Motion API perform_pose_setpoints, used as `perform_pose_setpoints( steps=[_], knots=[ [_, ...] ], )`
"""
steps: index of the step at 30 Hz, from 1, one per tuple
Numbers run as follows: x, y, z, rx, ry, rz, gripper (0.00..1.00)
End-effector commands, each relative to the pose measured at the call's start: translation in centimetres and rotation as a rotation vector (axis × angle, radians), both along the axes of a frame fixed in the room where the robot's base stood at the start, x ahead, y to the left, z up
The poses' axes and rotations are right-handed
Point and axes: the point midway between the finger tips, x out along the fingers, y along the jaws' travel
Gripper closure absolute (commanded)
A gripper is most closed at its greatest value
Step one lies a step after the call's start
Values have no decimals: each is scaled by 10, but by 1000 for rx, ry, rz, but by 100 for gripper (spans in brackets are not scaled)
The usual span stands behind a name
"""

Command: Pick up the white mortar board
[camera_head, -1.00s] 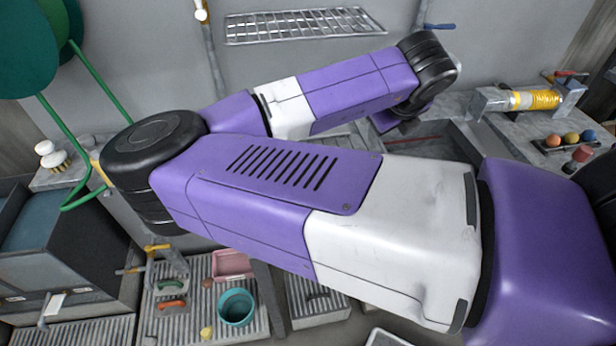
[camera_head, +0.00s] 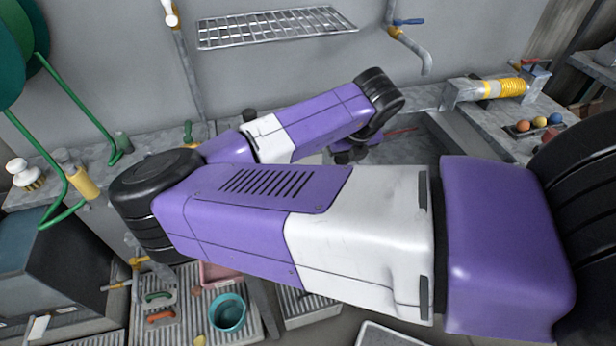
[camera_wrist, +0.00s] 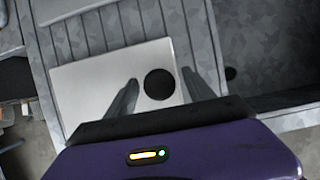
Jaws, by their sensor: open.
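The white mortar board (camera_wrist: 85,85) is a pale flat rectangle with a round black part (camera_wrist: 159,84) near its right end, in the wrist view. It lies on a ribbed grey surface. My gripper (camera_wrist: 160,92) is open above the board, with one finger to each side of the black part. I cannot tell whether the fingers touch the board. In the head view my gripper (camera_head: 350,152) shows only as a dark shape below the wrist. I cannot make out the board there behind my arm.
A dark recessed basin (camera_wrist: 275,60) lies right of the board in the wrist view. In the head view a wire rack (camera_head: 275,27) hangs on the wall. A teal bucket (camera_head: 228,312) stands lower left.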

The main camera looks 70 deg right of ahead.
Motion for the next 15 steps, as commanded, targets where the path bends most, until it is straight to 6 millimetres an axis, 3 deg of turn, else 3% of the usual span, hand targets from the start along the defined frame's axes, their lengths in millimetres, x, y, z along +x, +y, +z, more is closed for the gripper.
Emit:
perform_pose_setpoints(
  steps=[9, 15],
  knots=[
    [1, -2, -7, 0, 0, 0, 38],
    [1, -2, -7, 0, 0, 0, 75]
  ],
)
